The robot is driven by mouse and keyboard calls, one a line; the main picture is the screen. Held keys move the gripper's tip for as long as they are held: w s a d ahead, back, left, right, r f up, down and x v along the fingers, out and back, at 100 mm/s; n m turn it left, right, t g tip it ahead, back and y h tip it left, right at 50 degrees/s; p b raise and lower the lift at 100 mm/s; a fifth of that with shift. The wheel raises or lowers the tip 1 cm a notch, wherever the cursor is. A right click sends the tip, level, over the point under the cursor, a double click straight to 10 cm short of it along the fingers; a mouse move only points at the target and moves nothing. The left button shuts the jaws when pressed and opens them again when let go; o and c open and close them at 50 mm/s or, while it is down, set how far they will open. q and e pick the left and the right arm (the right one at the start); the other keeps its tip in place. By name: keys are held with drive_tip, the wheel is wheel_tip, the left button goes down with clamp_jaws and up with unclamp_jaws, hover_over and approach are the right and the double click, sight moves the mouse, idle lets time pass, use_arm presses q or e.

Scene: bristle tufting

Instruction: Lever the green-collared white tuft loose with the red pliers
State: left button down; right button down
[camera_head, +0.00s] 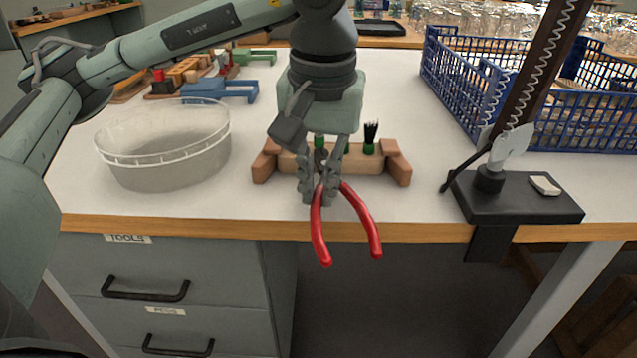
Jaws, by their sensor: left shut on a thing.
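My left gripper (320,192) points down at the front middle of the bench and is shut on the red pliers (318,234). The pliers' red handles spread toward me over the bench's front edge. Their jaws point back toward the wooden block (388,163) and are mostly hidden by my fingers. The block lies between two brown end supports. A black tuft in a green collar (369,149) stands upright on its right part. Another green collar (319,142) shows behind my gripper; its tuft is hidden, so I cannot tell whether it is white or whether the jaws touch it. My right gripper is out of view.
A clear round tub (165,165) stands left of the block. A black clamp base (515,197) with a dark post is at the right, in front of a blue crate (590,130). Blue and green tools (220,91) lie behind the tub. Bare bench lies between block and clamp.

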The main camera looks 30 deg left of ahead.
use_arm(q)
drive_tip(key=shift+f+t+y+b, duration=0.3)
drive_tip(key=shift+f+b, duration=0.1)
drive_tip(key=shift+b, duration=0.95)
idle(2.2)
drive_tip(key=shift+s+f, duration=0.1)
drive_tip(key=shift+f, duration=0.1)
idle(1.1)
drive_tip(key=shift+s+d, duration=0.25)
drive_tip(key=shift+d, duration=0.05)
drive_tip(key=shift+s+d+r+p, duration=0.15)
drive_tip(key=shift+s+d+p, duration=0.25)
drive_tip(key=shift+s+d, duration=0.4)
drive_tip(key=shift+s+d+r+p, duration=0.1)
drive_tip(key=shift+s+d+p, duration=0.3)
drive_tip(key=shift+s+d, duration=0.3)
drive_tip(key=shift+r, duration=0.1)
drive_tip(key=shift+w+a+p+v, duration=0.15)
drive_tip(key=shift+p+v, duration=0.65)
drive_tip(key=shift+v, duration=0.15)
drive_tip(key=shift+w+a+p+v, duration=0.15)
drive_tip(key=shift+w+p+v, duration=0.05)
drive_tip(key=shift+p+v, duration=0.7)
drive_tip(key=shift+w+a+p+v, duration=0.15)
drive_tip(key=shift+p+v, duration=0.55)
drive_tip(key=shift+v, duration=0.25)
